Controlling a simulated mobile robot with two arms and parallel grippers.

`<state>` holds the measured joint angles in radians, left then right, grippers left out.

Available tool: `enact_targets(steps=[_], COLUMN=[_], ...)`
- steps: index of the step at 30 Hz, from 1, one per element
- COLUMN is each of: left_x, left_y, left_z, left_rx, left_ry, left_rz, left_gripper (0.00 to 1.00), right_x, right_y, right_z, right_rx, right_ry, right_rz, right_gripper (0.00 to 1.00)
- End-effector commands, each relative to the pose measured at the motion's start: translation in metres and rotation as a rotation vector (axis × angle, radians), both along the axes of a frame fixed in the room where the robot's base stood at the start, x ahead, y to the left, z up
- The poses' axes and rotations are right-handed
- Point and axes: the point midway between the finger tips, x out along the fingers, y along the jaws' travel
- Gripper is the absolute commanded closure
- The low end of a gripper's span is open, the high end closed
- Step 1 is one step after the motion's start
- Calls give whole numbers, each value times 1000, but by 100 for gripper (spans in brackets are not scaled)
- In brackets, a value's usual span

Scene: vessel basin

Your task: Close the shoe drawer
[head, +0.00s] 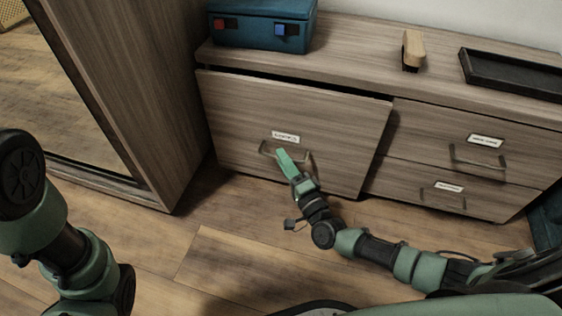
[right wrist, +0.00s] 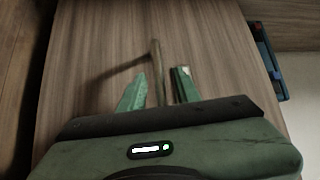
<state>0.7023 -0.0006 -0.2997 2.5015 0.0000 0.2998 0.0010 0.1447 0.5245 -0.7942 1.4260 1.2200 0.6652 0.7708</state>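The large wooden drawer (head: 290,115) at the left of the low cabinet stands slightly out, with a dark gap along its top edge. It has a label too small to read and a metal bar handle (head: 268,150). My right gripper (head: 284,158) is at this handle. In the right wrist view, the handle bar (right wrist: 156,65) runs between the two green fingers of my right gripper (right wrist: 158,88), which are apart with space on both sides of the bar. My left arm shows at the left, but its gripper is out of view.
Two smaller drawers (head: 465,135) at the right look shut. On the cabinet top are a teal case (head: 262,25), a wooden brush (head: 413,48) and a black tray (head: 510,75). A tall mirrored wardrobe (head: 150,100) stands at the left. The floor in front is clear.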

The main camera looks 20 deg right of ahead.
Motion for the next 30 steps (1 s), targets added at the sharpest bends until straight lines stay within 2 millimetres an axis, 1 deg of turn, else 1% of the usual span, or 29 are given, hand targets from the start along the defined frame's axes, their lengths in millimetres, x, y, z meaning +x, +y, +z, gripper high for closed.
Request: enact_targets(steps=[1, 4, 12, 13, 16, 17, 30], left_x=[0, 1, 1, 1, 1, 1, 1], left_y=[0, 0, 0, 0, 0, 0, -1], left_z=[-5, -7, -6, -6, -6, -6, -6], left_rx=[0, 0, 1, 1, 1, 1, 1], left_ry=[1, 2, 2, 2, 2, 2, 2], left_rz=[0, 0, 2, 2, 2, 2, 1], left_gripper=[100, 100, 100, 100, 100, 100, 100], right_x=[6, 12, 13, 13, 13, 13, 13], right_y=[2, 3, 3, 3, 3, 3, 3], right_z=[-1, 1, 2, 2, 2, 2, 2], right_rx=[0, 1, 0, 0, 0, -1, -1], right_ry=[-1, 0, 1, 1, 1, 1, 1], right_rz=[1, 1, 1, 1, 1, 2, 2], right_gripper=[68, 68, 68, 70, 98, 100, 100])
